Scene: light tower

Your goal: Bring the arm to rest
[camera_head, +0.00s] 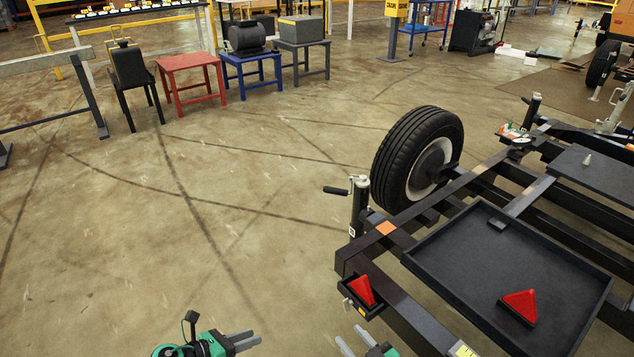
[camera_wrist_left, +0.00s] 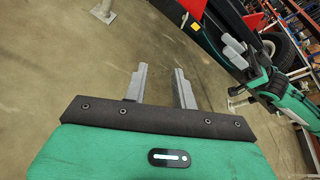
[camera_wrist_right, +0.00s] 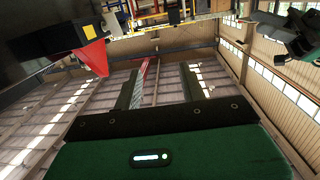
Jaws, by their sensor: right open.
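My left gripper (camera_head: 244,340) is low in the head view, over bare floor left of the trailer frame. Its two grey fingers stand apart with nothing between them in the left wrist view (camera_wrist_left: 160,85). My right gripper (camera_head: 354,341) is at the bottom edge of the head view, just left of the trailer's near corner. Its fingers are apart and empty in the right wrist view (camera_wrist_right: 160,82). A red triangular reflector (camera_head: 362,290) sits in a bracket at that corner, close to my right gripper. It also shows in the right wrist view (camera_wrist_right: 95,57).
The dark trailer frame (camera_head: 410,306) with a wheel (camera_head: 417,155) and a crank jack (camera_head: 358,205) fills the right. Another red reflector (camera_head: 519,305) lies in the black tray (camera_head: 470,250). A red stool (camera_head: 190,80) and blue stool (camera_head: 250,72) stand behind. The left floor is clear.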

